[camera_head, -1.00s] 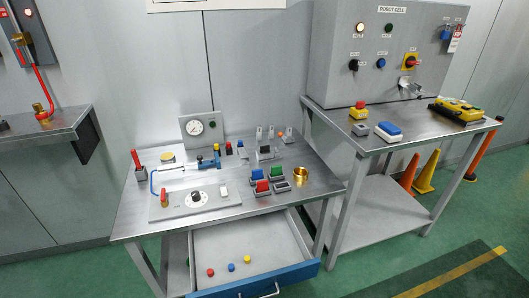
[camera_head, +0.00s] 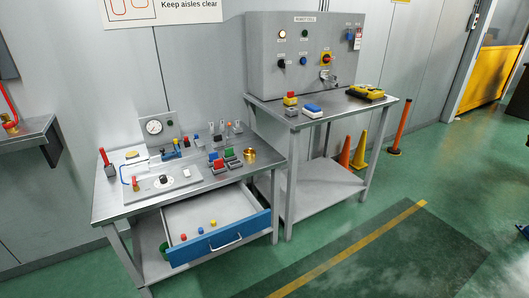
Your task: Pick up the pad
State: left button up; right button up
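Two things could be the pad, and I cannot tell which one is meant. A blue and white block-shaped pad (camera_head: 312,111) lies on the right table (camera_head: 345,110), near its front left. A yellow and black hand-held unit (camera_head: 365,92) lies on the same table, towards its right end. Nothing touches either of them that I can see. Neither of my grippers shows in the head view.
A red and yellow button box (camera_head: 290,99) stands left of the blue and white pad. The grey control box (camera_head: 305,55) stands behind. The left workbench (camera_head: 108,208) has its drawer (camera_head: 220,240) open towards me. Orange and yellow cones (camera_head: 360,153) stand behind the right table. Green floor (camera_head: 440,180) is clear at right.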

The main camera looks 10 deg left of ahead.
aim_at(218, 137)
jog(key=u, duration=0.15)
jog(key=k, duration=0.25)
jog(key=z, duration=1.35)
jog(key=i, duration=2.85)
jog(key=u, duration=0.5)
